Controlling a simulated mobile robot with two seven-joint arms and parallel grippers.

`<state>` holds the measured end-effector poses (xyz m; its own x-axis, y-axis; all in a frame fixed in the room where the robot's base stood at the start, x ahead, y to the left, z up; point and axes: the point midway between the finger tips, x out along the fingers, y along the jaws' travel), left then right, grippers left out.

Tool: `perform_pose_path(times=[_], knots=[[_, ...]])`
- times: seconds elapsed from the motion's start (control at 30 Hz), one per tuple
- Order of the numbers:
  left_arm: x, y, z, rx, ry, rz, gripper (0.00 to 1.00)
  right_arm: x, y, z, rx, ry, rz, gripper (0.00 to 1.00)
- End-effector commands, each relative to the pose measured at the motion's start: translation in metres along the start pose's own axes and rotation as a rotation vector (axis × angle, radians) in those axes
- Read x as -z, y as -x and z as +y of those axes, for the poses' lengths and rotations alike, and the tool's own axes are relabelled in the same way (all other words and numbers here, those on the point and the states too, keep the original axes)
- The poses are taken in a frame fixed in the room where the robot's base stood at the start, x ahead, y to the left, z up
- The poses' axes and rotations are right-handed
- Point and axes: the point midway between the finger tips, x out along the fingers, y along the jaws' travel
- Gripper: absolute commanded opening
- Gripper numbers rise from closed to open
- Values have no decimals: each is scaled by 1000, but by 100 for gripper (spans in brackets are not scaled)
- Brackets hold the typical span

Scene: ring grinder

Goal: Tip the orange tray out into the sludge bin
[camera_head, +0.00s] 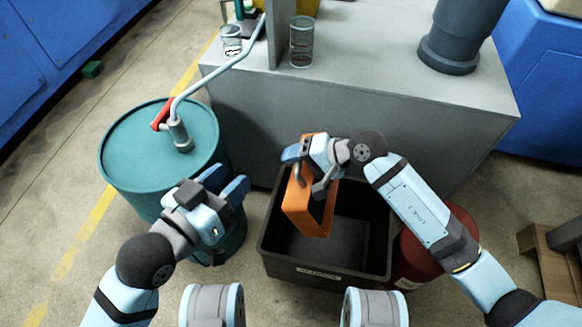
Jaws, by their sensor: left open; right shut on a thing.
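The orange tray (304,215) is tilted steeply, almost on its side, over the open black sludge bin (325,273). My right gripper (306,170) is shut on the tray near its upper end and holds it above the bin's left half. The tray's inside is partly hidden by the gripper, and I cannot tell whether anything remains in it. The bin stands on the floor with a white label on its front; its visible inside is dark. My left gripper (232,190) is open and empty, in front of the teal drum, left of the bin.
A teal drum (135,150) with a red-handled pump stands at left. A grey bench (390,110) behind the bin carries clear cylinders (302,42) and a dark grey pipe (455,40). A red drum (410,262) stands right of the bin, a wooden pallet (550,265) farther right.

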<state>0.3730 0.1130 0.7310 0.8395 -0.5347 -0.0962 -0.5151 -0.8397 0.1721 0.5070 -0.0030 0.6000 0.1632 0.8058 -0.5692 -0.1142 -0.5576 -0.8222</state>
Motion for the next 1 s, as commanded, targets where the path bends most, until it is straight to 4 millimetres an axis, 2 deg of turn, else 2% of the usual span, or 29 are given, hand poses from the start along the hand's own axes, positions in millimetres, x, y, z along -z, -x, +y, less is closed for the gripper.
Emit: perform_pose_path(times=[0.1, 0.3, 0.53, 0.8, 1.0], knots=[[-6, -4, -7, 0, -65, 32, 43, 1, 7, 6, 70, 3, 4, 0], [0, -11, -22, 9, -240, 131, 43, 0, 22, 13, 169, 4, 3, 0], [8, -13, -28, 16, -356, 197, 43, 0, 41, 17, 284, 2, 2, 0], [12, -13, -27, 16, -352, 194, 43, 0, 57, 18, 375, 2, 0, 0], [12, -13, -27, 16, -351, 194, 43, 0, 60, 19, 397, 2, 1, 0]])
